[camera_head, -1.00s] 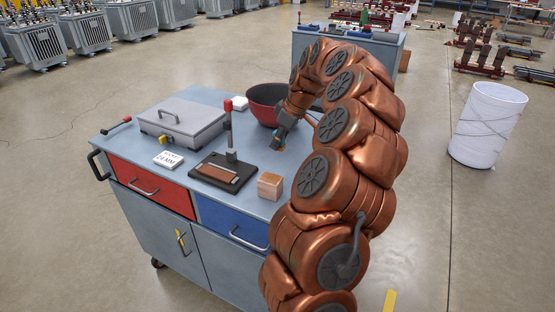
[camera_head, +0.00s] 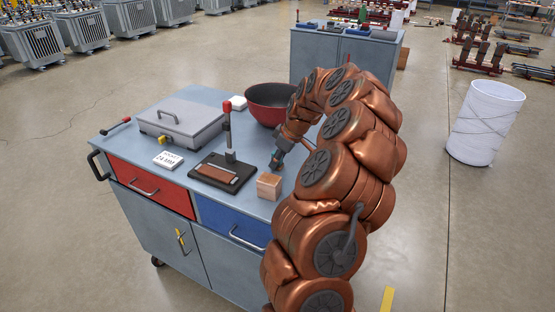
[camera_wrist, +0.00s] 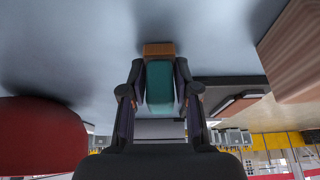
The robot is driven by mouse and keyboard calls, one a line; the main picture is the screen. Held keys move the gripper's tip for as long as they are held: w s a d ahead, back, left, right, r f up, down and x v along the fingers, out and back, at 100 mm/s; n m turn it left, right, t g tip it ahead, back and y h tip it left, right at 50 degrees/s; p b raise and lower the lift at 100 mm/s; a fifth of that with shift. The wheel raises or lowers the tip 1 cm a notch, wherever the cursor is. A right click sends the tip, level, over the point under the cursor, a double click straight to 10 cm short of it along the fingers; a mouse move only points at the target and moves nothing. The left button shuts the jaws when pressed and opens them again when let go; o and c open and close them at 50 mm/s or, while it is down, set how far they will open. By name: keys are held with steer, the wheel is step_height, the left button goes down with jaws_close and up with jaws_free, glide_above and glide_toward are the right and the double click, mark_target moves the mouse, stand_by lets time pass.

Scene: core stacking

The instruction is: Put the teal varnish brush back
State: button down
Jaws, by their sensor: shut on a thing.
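The teal varnish brush (camera_wrist: 160,85) is between the fingers of my gripper (camera_wrist: 159,95) in the wrist view, with its brown end (camera_wrist: 159,50) extending past the fingertips. My gripper (camera_head: 276,161) is shut on it, low over the grey bench top (camera_head: 255,158). In the head view the brush is too small and covered to make out clearly. The gripper is behind a wooden block (camera_head: 269,187) and right of a black stand (camera_head: 226,172). I cannot tell whether the brush touches the bench.
A dark red bowl (camera_head: 269,104) stands behind the gripper and shows at left in the wrist view (camera_wrist: 35,135). A grey lidded box (camera_head: 182,122), a white "24 MM" label block (camera_head: 168,160) and a red-tipped upright post (camera_head: 229,125) are on the bench.

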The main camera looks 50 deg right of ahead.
steer(key=c, duration=0.9)
jaws_free()
steer(key=shift+o, duration=0.2)
steer(key=b+v, duration=0.2)
steer(key=v, duration=1)
steer(key=s+a+r+n+g, duration=0.1)
steer(key=s+a+r+g, duration=0.1)
steer(key=a, duration=2.6)
steer(key=s+a+f+m+g, duration=0.1)
steer(key=s+a+f, duration=0.2)
steer(key=s, duration=0.5)
steer(key=s+a+f+m+g+h, duration=0.1)
steer(key=s+a+f+m, duration=0.1)
steer(key=s, duration=0.6)
steer(key=s+a+f+m+g, duration=0.1)
steer(key=s+a+f+g, duration=0.1)
steer(key=s+a, duration=0.3)
steer(key=s+f, duration=0.1)
steer(key=s, duration=0.1)
steer(key=shift+s+a+f, duration=0.4)
